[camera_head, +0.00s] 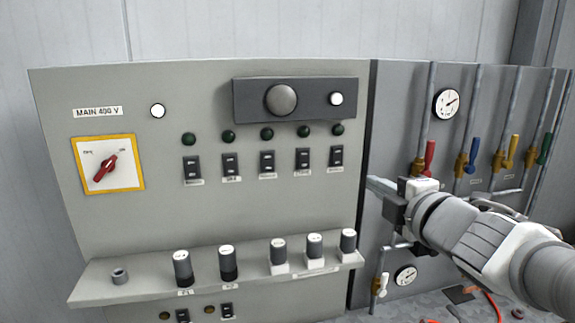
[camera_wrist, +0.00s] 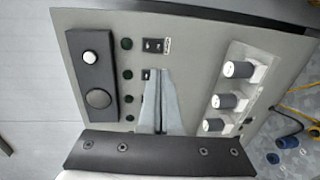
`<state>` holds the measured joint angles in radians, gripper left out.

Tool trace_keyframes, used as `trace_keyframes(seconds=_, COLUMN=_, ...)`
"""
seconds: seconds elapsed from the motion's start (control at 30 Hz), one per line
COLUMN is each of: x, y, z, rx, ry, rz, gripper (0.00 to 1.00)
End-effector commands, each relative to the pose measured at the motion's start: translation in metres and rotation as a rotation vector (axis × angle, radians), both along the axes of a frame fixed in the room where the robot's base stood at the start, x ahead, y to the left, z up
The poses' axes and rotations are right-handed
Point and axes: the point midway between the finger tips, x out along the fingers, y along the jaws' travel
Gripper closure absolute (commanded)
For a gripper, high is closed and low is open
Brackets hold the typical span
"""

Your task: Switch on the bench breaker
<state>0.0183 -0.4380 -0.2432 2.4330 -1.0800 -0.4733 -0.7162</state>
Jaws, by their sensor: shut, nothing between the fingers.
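The grey panel (camera_head: 110,220) carries a row of black rocker breakers: the leftmost (camera_head: 192,168), the second (camera_head: 231,166), the middle (camera_head: 267,164), the fourth (camera_head: 302,160) and the rightmost (camera_head: 337,157). Their labels are too small for me to read surely, so I cannot tell which is the bench breaker. A dark green lamp sits above each. My gripper (camera_head: 376,184) is shut and empty, right of and below the rightmost breaker. In the wrist view my gripper (camera_wrist: 162,74) points at the panel. One breaker (camera_wrist: 153,45) shows beyond its tips; others are partly hidden behind the fingers.
A red rotary switch (camera_head: 105,168) on a yellow plate sits at left under "MAIN 400 V". A ledge (camera_head: 140,274) with several knobbed cylinders juts out below the breakers. At right are pipes, coloured valve handles and a gauge (camera_head: 446,103). A dark box (camera_head: 240,98) sits above the lamps.

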Motion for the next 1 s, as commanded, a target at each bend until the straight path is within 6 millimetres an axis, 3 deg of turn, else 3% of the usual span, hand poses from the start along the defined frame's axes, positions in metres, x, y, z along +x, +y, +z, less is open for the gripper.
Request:
trace_keyframes(seconds=0.27, x=0.017, y=0.003, z=-0.004, rx=-0.001, ry=0.003, rz=0.0, gripper=1.0)
trace_keyframes(seconds=1.0, x=0.12, y=0.024, z=-0.017, rx=0.0, ry=0.003, rz=0.0, gripper=1.0)
